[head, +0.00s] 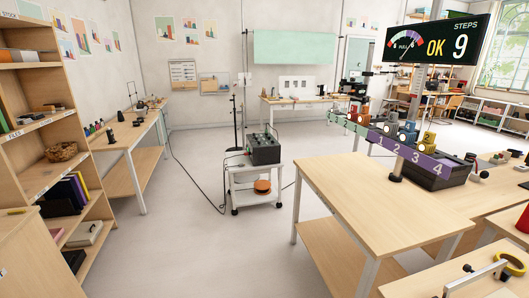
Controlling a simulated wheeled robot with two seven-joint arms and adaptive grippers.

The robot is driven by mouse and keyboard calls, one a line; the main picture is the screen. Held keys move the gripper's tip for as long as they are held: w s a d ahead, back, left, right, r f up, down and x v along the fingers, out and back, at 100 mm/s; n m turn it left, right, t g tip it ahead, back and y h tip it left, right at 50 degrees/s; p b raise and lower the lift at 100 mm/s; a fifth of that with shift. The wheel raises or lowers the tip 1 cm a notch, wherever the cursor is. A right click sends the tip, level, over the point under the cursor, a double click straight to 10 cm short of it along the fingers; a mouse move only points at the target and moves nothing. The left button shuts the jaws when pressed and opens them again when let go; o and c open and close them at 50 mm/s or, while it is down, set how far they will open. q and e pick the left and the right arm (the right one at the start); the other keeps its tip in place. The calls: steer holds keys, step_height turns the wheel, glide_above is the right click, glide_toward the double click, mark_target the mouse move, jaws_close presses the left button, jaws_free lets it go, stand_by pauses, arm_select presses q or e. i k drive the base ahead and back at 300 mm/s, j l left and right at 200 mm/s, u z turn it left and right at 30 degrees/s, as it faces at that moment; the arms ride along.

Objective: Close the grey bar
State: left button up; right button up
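A grey bar (476,277) shaped like a handle shows at the lower right corner, above a light wood top. It slants up to the right, with a dark knob beside its left part. The picture's bottom edge cuts off what lies below it, so I cannot tell whether it is open or closed. Neither of my grippers is in view.
A wood table (375,205) stands at centre right, with a purple numbered strip (412,155) behind it. A black display (436,40) reads OK and STEPS 9. Yellow tape (510,262) lies near the bar. A cart (255,178) stands mid-floor; shelves (70,190) line the left.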

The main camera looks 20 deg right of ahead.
mark_target(498, 266)
steer(key=i+j+z, duration=0.1)
steer(key=i+z, duration=0.3)
steer(key=i, duration=0.4)
steer(key=i+z, duration=0.25)
steer(key=z, duration=0.2)
steer(key=i+j+z, duration=0.2)
steer(key=z, duration=0.25)
steer(key=i+z, duration=0.15)
steer(key=z, duration=0.3)
steer(key=i+j+z, duration=0.15)
steer(key=z, duration=0.3)
steer(key=i+j+z, duration=0.1)
steer(key=z, duration=0.3)
steer(key=i+j+z, duration=0.15)
steer(key=z, duration=0.3)
steer(key=i+j+z, duration=0.15)
steer(key=z, duration=0.2)
steer(key=i+j+z, duration=0.15)
steer(key=j+z, duration=0.2)
steer(key=i+j+z, duration=0.1)
steer(key=z, duration=0.25)
steer(key=k+j+u, duration=0.1)
steer(key=k+j, duration=0.15)
steer(key=k, duration=0.15)
steer(key=k+j+u, duration=0.15)
steer(key=k+j, duration=0.1)
steer(key=k, duration=0.1)
